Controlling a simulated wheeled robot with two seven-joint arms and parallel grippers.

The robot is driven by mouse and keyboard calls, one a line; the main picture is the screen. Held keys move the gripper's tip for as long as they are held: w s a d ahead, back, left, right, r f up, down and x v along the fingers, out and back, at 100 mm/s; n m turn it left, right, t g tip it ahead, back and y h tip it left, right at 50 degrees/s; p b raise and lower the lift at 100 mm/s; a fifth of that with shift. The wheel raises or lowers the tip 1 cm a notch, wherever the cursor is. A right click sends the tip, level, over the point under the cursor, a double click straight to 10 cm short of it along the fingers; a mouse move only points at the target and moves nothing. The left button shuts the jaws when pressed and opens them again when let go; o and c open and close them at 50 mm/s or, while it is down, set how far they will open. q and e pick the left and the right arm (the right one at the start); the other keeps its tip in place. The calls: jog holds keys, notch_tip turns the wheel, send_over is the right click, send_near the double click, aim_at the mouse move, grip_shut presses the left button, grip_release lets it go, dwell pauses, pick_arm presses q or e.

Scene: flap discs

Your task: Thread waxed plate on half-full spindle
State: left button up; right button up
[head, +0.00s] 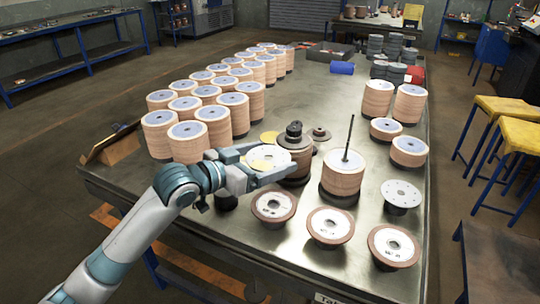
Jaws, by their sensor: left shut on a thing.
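My left gripper (270,164) comes in from the lower left, above the near part of the table. It is shut on a pale yellow disc with a lighter centre, which I take as the waxed plate (266,157). The plate looks about level. The half-full spindle (349,135) stands to the right of the gripper. Its thin dark rod rises bare above a stack of tan discs (343,178). The plate is left of the rod and apart from it. My right gripper is out of view.
A tan stack with a dark knobbed top (293,135) stands just behind the gripper. Several brown-rimmed discs (330,225) stand along the near edge. Many tan stacks (185,140) fill the left side. Shorter stacks (409,150) stand at the right. Bare metal tabletop (330,101) lies behind.

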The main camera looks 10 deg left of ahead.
pick_arm(q)
jog(key=shift+s+d+f, duration=0.15)
jog(key=shift+s+f, duration=0.1)
jog(key=shift+s, duration=0.1)
jog(key=s+f+n+y, duration=0.1)
jog(key=s+a+n+t+y, duration=0.1)
jog(key=s+a+f+t+y, duration=0.1)
jog(key=s, duration=0.1)
jog(key=shift+f+n, duration=0.35)
jog(key=shift+n, duration=0.05)
jog(key=s+a+f+n+t+y, duration=0.1)
jog(key=s+a+f+n+y, duration=0.1)
jog(key=a, duration=0.4)
jog(key=s+a+f+n+t+y, duration=0.1)
jog(key=s+a+f+n+y, duration=0.2)
jog(key=s+a+y, duration=0.2)
jog(key=shift+s+a+n+y, duration=0.25)
jog(key=shift+a+n+y, duration=0.05)
jog(key=shift+a, duration=0.1)
jog(key=shift+r, duration=0.1)
